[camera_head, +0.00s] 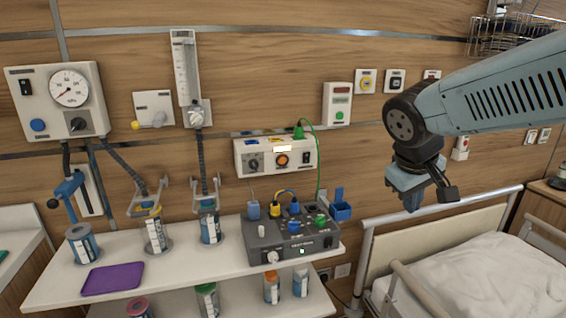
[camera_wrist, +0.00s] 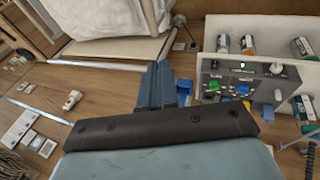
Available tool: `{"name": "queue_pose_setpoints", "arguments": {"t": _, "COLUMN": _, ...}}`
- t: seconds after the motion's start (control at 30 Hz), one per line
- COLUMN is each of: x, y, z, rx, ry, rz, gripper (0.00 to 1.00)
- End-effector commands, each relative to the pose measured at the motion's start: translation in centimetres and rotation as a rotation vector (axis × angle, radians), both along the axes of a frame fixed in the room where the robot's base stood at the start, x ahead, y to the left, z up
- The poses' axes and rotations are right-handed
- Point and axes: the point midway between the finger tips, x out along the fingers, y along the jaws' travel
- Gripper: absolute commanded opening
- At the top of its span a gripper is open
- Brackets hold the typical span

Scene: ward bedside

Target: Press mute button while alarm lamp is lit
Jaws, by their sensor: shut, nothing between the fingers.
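A cream wall box (camera_head: 243,171) carries a grey dial, an orange round button (camera_head: 283,160) in a dark ring, a black switch and a bright white rectangle (camera_head: 282,148) on its upper front. I cannot tell for sure whether that rectangle is the alarm lamp, lit, or a label. No mute label is readable. My gripper (camera_head: 412,203) is shut and empty, pointing down, well right of the wall box and apart from everything. In the wrist view its closed fingers (camera_wrist: 156,84) hang in mid-air; the wall box cannot be made out there.
A grey console (camera_head: 262,245) with coloured plugs and a small green light stands on the white shelf (camera_head: 200,275) below the wall box. A green cable (camera_head: 316,150) hangs at the wall box's right side. A bed (camera_head: 480,275) stands below my gripper. Jars line the shelf.

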Motion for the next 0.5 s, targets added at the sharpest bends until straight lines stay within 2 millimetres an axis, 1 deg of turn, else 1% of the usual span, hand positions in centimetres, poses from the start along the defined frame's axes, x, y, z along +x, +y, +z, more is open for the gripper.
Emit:
{"name": "queue_pose_setpoints", "arguments": {"t": 0.03, "x": 1.3, "y": 0.2, "z": -0.6, "rx": -0.059, "ry": 0.025, "rz": 0.042, "gripper": 0.00}}
{"name": "queue_pose_setpoints", "arguments": {"t": 0.17, "x": 4.5, "y": 0.7, "z": -1.6, "rx": -0.218, "ry": 0.059, "rz": 0.143, "gripper": 0.00}}
{"name": "queue_pose_setpoints", "arguments": {"t": 0.27, "x": 7.0, "y": 1.6, "z": -2.2, "rx": -0.346, "ry": 0.071, "rz": 0.227, "gripper": 0.00}}
{"name": "queue_pose_setpoints", "arguments": {"t": 0.37, "x": 9.7, "y": 3.0, "z": -2.7, "rx": -0.475, "ry": 0.071, "rz": 0.316, "gripper": 0.00}}
{"name": "queue_pose_setpoints", "arguments": {"t": 0.47, "x": 12.3, "y": 5.0, "z": -3.2, "rx": -0.607, "ry": 0.058, "rz": 0.410, "gripper": 0.00}}
{"name": "queue_pose_setpoints", "arguments": {"t": 0.5, "x": 13.3, "y": 6.0, "z": -3.4, "rx": -0.658, "ry": 0.050, "rz": 0.448, "gripper": 0.00}}
